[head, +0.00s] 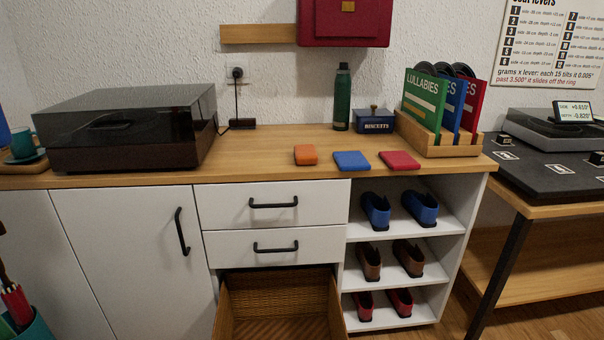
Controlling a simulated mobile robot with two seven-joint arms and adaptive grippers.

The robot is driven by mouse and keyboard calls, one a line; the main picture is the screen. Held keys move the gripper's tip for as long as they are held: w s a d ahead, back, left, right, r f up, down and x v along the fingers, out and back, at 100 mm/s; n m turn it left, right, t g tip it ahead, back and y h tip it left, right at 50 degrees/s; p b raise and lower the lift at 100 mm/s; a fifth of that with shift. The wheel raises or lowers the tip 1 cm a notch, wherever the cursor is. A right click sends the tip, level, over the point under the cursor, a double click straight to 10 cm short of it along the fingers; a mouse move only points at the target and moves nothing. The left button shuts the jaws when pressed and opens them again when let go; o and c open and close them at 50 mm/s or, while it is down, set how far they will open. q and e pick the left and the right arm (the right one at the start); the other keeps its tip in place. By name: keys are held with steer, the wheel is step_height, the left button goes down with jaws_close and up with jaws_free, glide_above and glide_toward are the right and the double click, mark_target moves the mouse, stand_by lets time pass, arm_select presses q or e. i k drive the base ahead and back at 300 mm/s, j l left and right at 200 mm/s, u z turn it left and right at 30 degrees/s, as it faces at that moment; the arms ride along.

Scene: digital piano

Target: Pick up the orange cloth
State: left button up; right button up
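The orange cloth (306,154) is a small folded square lying on the wooden top of the white cabinet (257,160), near its front edge. A blue folded cloth (352,161) and a red folded cloth (399,160) lie in a row to its right, apart from it. Nothing covers the orange cloth. Neither of my grippers shows in the head view.
A record player with a dark lid (130,125) stands left of the cloths. A green bottle (342,97), a biscuit tin (374,121) and a record rack (438,147) stand behind and right. The lowest drawer (280,306) is open, jutting forward below the cloths.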

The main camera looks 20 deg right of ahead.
mark_target(305, 154)
steer(key=k+l+z, duration=0.1)
steer(key=l, duration=0.3)
steer(key=k+l+z, duration=0.1)
steer(key=l, duration=0.3)
steer(key=i+l+z, duration=0.1)
steer(key=l+z, duration=0.2)
steer(key=l, duration=0.85)
steer(key=i+l+z, duration=0.3)
steer(key=i+l, duration=0.35)
